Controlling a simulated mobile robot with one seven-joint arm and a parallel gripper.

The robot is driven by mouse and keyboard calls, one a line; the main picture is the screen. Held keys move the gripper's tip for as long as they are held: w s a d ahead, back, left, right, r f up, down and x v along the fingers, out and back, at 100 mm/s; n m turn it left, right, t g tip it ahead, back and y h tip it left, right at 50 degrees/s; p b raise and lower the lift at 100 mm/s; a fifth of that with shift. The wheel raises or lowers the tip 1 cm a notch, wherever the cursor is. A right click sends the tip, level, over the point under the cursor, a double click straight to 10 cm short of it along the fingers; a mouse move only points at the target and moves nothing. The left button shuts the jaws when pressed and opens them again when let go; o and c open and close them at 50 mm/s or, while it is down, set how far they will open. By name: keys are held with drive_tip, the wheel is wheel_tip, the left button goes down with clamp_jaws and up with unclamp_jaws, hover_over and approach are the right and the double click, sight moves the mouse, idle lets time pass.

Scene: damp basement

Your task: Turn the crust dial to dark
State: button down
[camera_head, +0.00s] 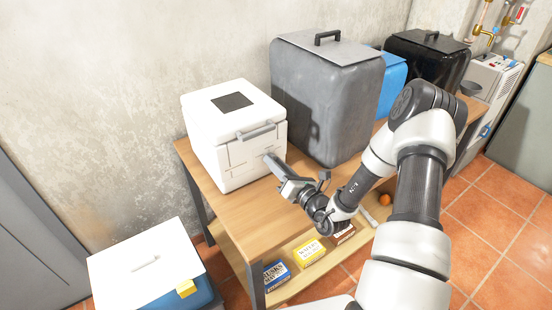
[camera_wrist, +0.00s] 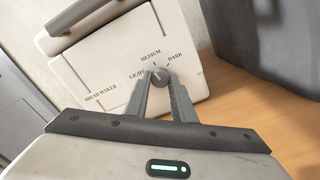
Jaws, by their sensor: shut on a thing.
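The white bread maker (camera_head: 222,128) stands on the wooden table, with a grey handle and a dark window in its lid. In the wrist view its front panel (camera_wrist: 100,72) shows, lettered BREAD MAKER, with the marks LIGHT, MEDIUM and DARK around the small grey crust dial (camera_wrist: 158,75). My gripper (camera_wrist: 159,82) has its two fingers shut on the dial. The dial's pointer is hard to read at this size. In the head view my gripper (camera_head: 268,158) reaches the lower right of the bread maker's front, and the dial is hidden there.
A large grey lidded bin (camera_head: 325,100) stands close to the right of the bread maker. Blue and black bins are behind it. The wooden table (camera_head: 240,212) is bare in front. Boxes lie on its lower shelf. A white-lidded blue cooler (camera_head: 145,265) stands at the lower left.

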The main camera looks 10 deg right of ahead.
drive_tip(key=m+p, duration=0.2)
drive_tip(key=m, duration=0.1)
drive_tip(key=shift+s+r+m+p, duration=0.1)
drive_tip(key=shift+r+m+p, duration=0.05)
drive_tip(key=shift+m+p, duration=0.25)
drive_tip(key=m+p, duration=0.2)
drive_tip(key=m, duration=0.1)
drive_tip(key=shift+a+m, duration=0.1)
drive_tip(key=shift+m, duration=0.2)
drive_tip(key=m+p, duration=0.2)
drive_tip(key=m, duration=0.1)
drive_tip(key=shift+m, duration=0.3)
drive_tip(key=shift+m+p, duration=0.65)
drive_tip(key=shift+m, duration=0.85)
drive_tip(key=shift+a, duration=0.1)
drive_tip(key=c, duration=1.5)
unclamp_jaws()
drive_tip(key=v, duration=1.7)
drive_tip(key=shift+s, duration=0.2)
